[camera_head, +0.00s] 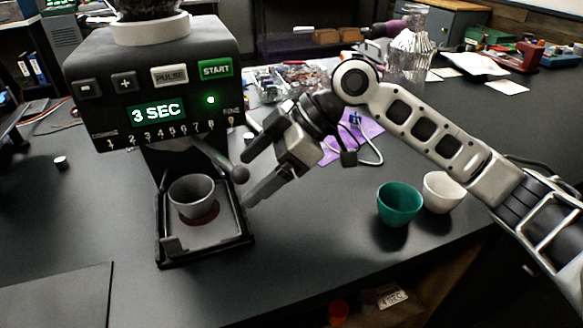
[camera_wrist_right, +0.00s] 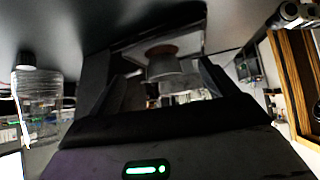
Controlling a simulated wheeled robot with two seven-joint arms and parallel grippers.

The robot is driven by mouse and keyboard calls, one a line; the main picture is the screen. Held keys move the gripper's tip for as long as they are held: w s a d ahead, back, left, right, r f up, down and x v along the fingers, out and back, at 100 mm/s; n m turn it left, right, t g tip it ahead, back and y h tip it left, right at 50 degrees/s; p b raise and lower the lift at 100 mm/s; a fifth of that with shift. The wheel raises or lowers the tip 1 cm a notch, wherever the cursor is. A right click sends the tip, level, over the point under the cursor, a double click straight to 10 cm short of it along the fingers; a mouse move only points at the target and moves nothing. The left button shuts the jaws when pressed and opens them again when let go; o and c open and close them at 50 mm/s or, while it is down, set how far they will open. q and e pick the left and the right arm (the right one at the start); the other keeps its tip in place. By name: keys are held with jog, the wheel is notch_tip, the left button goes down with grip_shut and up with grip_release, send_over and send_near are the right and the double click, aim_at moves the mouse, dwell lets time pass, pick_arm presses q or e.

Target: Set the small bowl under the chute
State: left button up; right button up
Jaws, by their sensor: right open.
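A small grey bowl (camera_head: 192,196) stands upright on the black tray (camera_head: 205,243) at the foot of the brewer (camera_head: 150,75), below its chute area. The bowl also shows in the right wrist view (camera_wrist_right: 165,66), between the fingers and beyond them. My right gripper (camera_head: 248,180) is open and empty, just right of the tray, with its fingers pointing toward the bowl but apart from it. The brewer's display reads 3 SEC and a green light is lit. The chute's outlet is hard to make out in the shadow. My left gripper does not show.
A green bowl (camera_head: 399,204) and a white bowl (camera_head: 442,192) stand on the dark counter to the right, below my right arm. A purple sheet (camera_head: 350,138) and clutter lie behind the gripper. The counter in front of the green bowl is clear.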

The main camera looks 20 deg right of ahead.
jog(key=shift+s+d, duration=0.2)
jog(key=shift+d, duration=0.7)
jog(key=shift+s+d, duration=0.15)
jog(key=shift+d, duration=0.75)
jog(key=shift+s+d, duration=0.2)
jog(key=shift+d, duration=0.7)
